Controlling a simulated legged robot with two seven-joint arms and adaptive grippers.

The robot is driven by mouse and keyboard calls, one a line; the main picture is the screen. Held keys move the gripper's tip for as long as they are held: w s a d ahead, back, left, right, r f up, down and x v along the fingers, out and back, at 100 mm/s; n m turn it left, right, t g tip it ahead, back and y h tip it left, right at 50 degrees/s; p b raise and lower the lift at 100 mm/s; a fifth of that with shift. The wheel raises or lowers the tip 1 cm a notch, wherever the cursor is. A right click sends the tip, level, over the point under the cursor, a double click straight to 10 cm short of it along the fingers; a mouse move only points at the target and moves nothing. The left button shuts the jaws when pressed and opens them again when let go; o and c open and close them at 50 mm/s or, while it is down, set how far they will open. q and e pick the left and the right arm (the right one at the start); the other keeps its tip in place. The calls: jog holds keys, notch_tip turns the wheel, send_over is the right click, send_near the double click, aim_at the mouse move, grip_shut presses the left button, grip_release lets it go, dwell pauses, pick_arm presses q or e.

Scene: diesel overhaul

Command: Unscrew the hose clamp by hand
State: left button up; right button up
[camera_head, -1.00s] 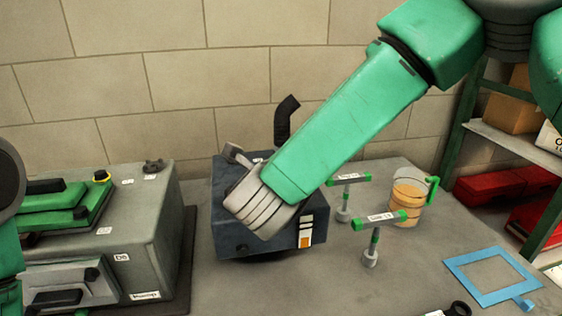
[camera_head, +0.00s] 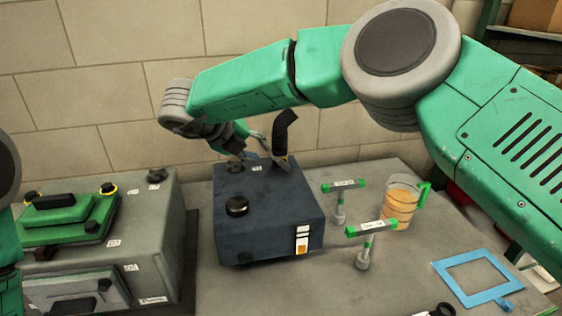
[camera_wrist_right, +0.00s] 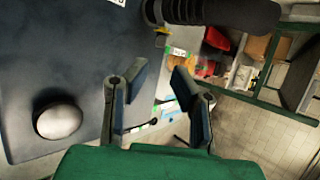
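The black bent hose (camera_head: 284,132) rises from the back of the dark blue box (camera_head: 262,212). It also shows at the top of the right wrist view (camera_wrist_right: 222,10). A small yellow piece (camera_wrist_right: 162,38), possibly the hose clamp, sits by the hose end; its details are too small to tell. My right gripper (camera_head: 264,156) is above the back edge of the box, close beside the hose. In the right wrist view my right gripper (camera_wrist_right: 158,78) has its fingers apart with nothing between them. My left arm shows only at the left edge; its gripper is out of view.
A black round cap (camera_head: 237,206) stands on the box top. A grey machine (camera_head: 150,235) with green parts is at left. Two green T-handled tools (camera_head: 372,228), a beaker of orange liquid (camera_head: 401,205) and a blue frame (camera_head: 440,272) lie to the right. The wall is close behind.

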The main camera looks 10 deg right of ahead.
aim_at(278, 162)
jog(key=p+x, duration=0.2)
jog(key=x, duration=0.8)
jog(key=shift+w+d+f, duration=0.1)
jog(key=shift+w+d, duration=0.05)
grip_shut()
